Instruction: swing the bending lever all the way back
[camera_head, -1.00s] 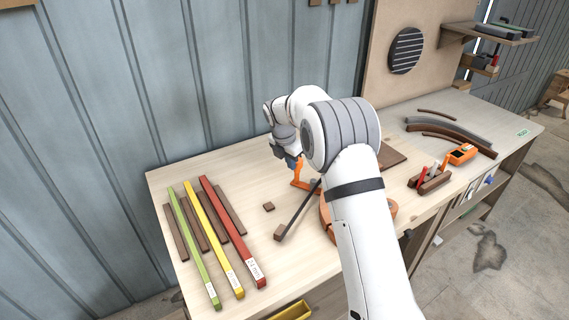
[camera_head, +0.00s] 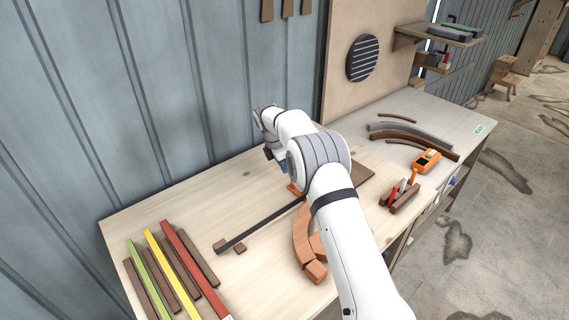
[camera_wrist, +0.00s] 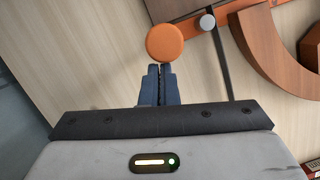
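The bending lever's round orange knob (camera_wrist: 165,42) is right at my fingertips in the wrist view. Its orange arm runs from the knob to the upper right, under a grey round pin (camera_wrist: 207,22). In the head view only a small orange part of the lever (camera_head: 293,189) shows beside my arm. My gripper (camera_wrist: 158,68) has its two dark blue fingers together at the knob's near edge; the knob hides the tips, and I cannot tell whether they touch. A straight dark strip (camera_head: 262,225) runs past the orange curved former (camera_head: 303,240), which also shows in the wrist view (camera_wrist: 268,50).
Green, yellow and red bars (camera_head: 188,255) lie with brown strips at the bench's left. A small brown block (camera_head: 240,248) lies by the strip's end. Curved pieces (camera_head: 410,135), an orange device (camera_head: 427,160) and a tool holder (camera_head: 400,198) occupy the right side.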

